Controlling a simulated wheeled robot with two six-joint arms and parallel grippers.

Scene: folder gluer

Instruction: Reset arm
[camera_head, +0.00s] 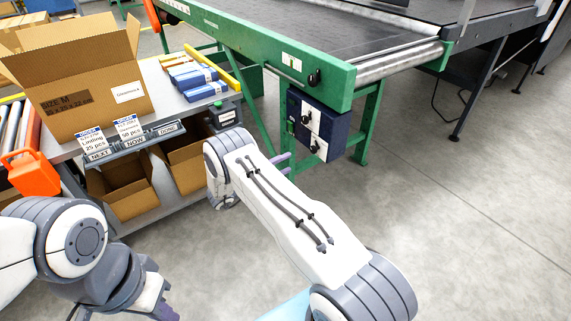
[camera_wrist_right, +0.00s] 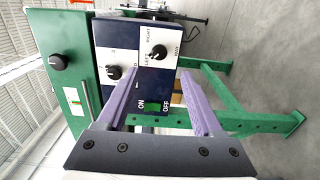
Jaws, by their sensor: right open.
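My right arm reaches from the lower right toward the conveyor. Its gripper (camera_head: 281,161) is mostly hidden behind my own wrist in the head view, with purple finger parts showing. In the right wrist view the gripper (camera_wrist_right: 156,80) has its two purple fingers apart, with nothing held between them. Beyond the fingers is a blue and white control box (camera_wrist_right: 150,60) with knobs and ON and OFF labels. The control box (camera_head: 318,126) hangs under the green conveyor frame in the head view. My left gripper (camera_head: 165,311) shows only partly at the bottom edge; its fingers are unclear.
An open cardboard box (camera_head: 75,85) stands on the grey table (camera_head: 165,110) at the left, near blue packs (camera_head: 195,80). Cartons (camera_head: 125,188) sit on a lower shelf. An orange item (camera_head: 32,172) is at the far left. The floor (camera_head: 450,220) at the right is clear.

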